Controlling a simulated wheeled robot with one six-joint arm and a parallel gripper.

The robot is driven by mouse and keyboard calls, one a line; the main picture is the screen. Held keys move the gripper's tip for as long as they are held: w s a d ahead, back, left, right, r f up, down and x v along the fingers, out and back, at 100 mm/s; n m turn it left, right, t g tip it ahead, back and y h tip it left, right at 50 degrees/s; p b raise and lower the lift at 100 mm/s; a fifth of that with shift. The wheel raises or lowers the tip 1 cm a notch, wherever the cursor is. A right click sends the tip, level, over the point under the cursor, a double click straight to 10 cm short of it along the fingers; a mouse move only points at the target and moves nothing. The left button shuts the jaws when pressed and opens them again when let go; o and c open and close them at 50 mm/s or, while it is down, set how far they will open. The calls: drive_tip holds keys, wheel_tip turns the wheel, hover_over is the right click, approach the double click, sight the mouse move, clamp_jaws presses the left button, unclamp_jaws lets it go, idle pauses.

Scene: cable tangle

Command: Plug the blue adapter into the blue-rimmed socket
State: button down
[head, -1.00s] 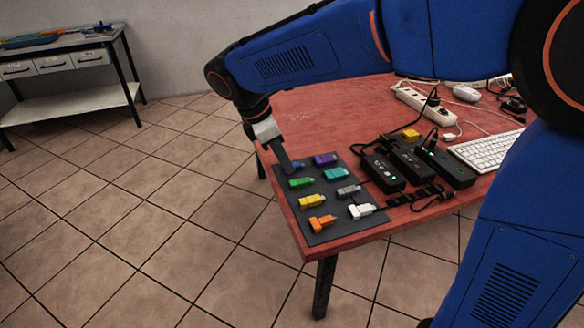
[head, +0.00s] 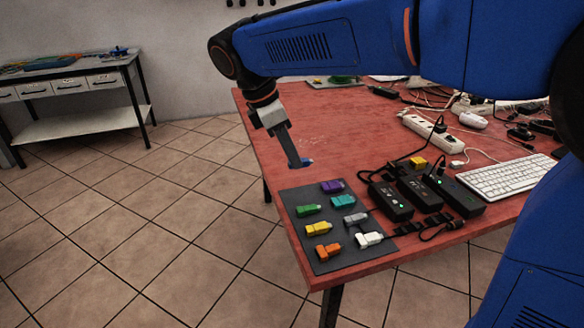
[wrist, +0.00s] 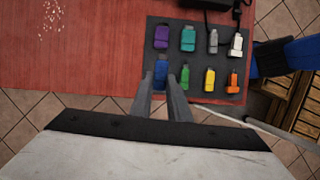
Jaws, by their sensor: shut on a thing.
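My gripper (head: 296,161) is shut on the blue adapter (head: 307,162) and holds it in the air above the far end of the dark mat (head: 318,262). In the wrist view the blue adapter (wrist: 161,72) sits between the fingertips of my gripper (wrist: 163,77). Several black socket blocks stand to the right of the mat, among them the nearest one (head: 391,201) and the rightmost one (head: 456,194). I cannot make out a blue rim on any socket.
Purple (head: 332,186), green (head: 309,210), teal, yellow, grey, white and orange (head: 328,252) adapters lie on the mat. Black cables, a white power strip (head: 430,131) and a keyboard (head: 505,167) crowd the right side. The red table (head: 285,115) is clear behind the mat.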

drive_tip(key=shift+r, duration=0.35)
drive_tip(key=c, duration=2.5)
unclamp_jaws()
clamp_jaws()
drive_tip(key=shift+d, duration=0.2)
drive_tip(key=s+d+m+t+h, duration=0.2)
drive_tip(key=d+m+h, duration=0.7)
drive_tip(key=d+m, duration=2.8)
drive_tip(key=shift+n+t, duration=0.3)
drive_tip(key=shift+n, duration=0.5)
drive_tip(key=shift+w+d+f, duration=0.1)
drive_tip(key=shift+d+f, duration=0.3)
drive_tip(key=shift+f, duration=0.35)
drive_tip(key=shift+w+d+f, duration=0.1)
drive_tip(key=shift+d+f, duration=0.25)
drive_tip(key=shift+f, duration=0.4)
drive_tip(key=shift+w+d+f, duration=0.1)
drive_tip(key=shift+d+f, duration=0.3)
drive_tip(key=shift+f, duration=0.35)
drive_tip(key=shift+f, duration=1.1)
